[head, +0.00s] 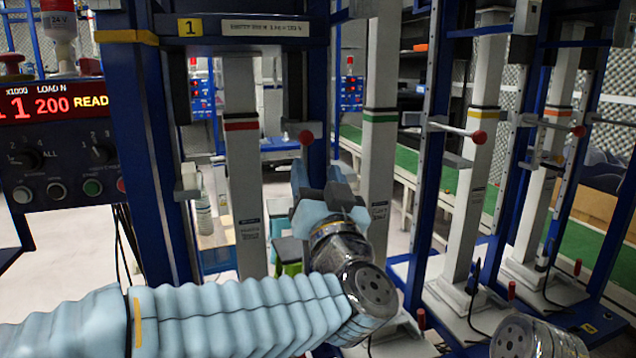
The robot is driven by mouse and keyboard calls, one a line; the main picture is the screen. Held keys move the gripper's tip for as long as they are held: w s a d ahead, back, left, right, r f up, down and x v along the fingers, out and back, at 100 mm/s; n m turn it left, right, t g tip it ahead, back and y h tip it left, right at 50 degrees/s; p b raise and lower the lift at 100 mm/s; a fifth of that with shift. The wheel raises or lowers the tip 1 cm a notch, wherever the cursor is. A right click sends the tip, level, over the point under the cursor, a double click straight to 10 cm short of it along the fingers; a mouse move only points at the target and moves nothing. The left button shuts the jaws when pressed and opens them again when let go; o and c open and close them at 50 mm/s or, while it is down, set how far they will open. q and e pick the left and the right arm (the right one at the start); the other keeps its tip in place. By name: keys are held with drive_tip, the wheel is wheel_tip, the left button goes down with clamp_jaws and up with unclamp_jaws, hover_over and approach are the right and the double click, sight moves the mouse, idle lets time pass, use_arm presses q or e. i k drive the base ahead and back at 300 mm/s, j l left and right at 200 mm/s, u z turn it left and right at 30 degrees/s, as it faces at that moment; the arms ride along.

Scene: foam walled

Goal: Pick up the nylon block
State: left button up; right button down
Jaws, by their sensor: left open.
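I cannot make out a nylon block in the head view; it may be hidden behind my left gripper or the blue frame. My left gripper (320,182) is in the middle of the view, at the end of my arm with the pale blue ribbed cover. It points away from me, in front of the test frame marked 1. It is open, and I see nothing held between its fingers. Only a silver joint of my right arm shows at the bottom right edge; its gripper is out of view.
Blue test frames with white columns (244,170) stand ahead and to the right. Red-knobbed rods (478,137) stick out from them. A control panel (60,140) with a red-lit display is at the left. A green-topped bench (420,165) lies behind.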

sight(189, 175)
drive_tip(key=k+l, duration=0.15)
drive_tip(key=k, duration=0.35)
drive_tip(key=k+l, duration=0.15)
drive_tip(key=k, duration=0.35)
